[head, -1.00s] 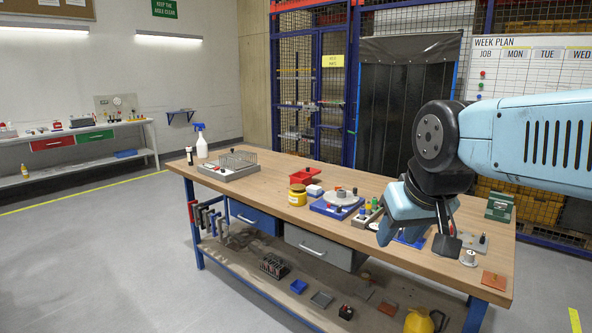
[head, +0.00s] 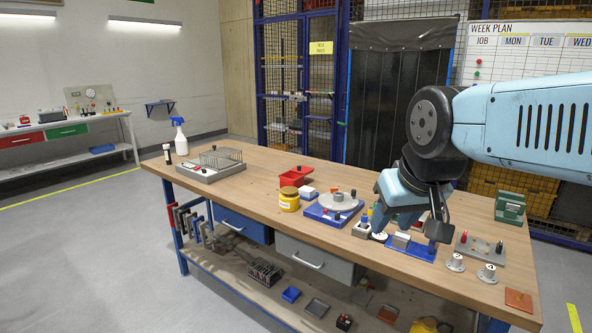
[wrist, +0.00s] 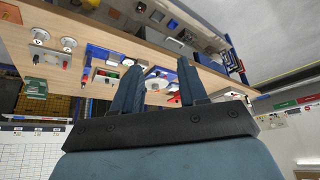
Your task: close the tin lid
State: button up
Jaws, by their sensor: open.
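A round yellow tin (head: 289,202) with a brownish top (head: 289,190) stands upright on the workbench, left of the blue jig base. Behind it is a red open tray-like container (head: 295,177). I cannot tell for sure which of these the task calls the tin, nor see a loose lid. My gripper (head: 384,212) hangs over the right part of the bench, right of the jig and apart from the tin. In the wrist view its two blue fingers (wrist: 160,66) are spread with nothing between them.
A blue base with a grey round plate (head: 338,202) stands between the tin and my gripper. Round white-topped pieces (head: 488,273) and a green block (head: 510,207) are right.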

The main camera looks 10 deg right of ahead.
aim_at(301, 169)
jog(key=u, duration=0.55)
jog(key=k, duration=0.6)
jog(key=u, duration=0.85)
jog(key=k, duration=0.7)
jog(key=u, duration=0.5)
jog(key=i, duration=1.65)
jog(key=z, duration=0.65)
jog(key=i, duration=1.1)
jog(key=z, duration=0.75)
jog(key=i, duration=1)
jog(key=z, duration=1.05)
jog(key=i, duration=0.75)
jog(key=z, duration=0.65)
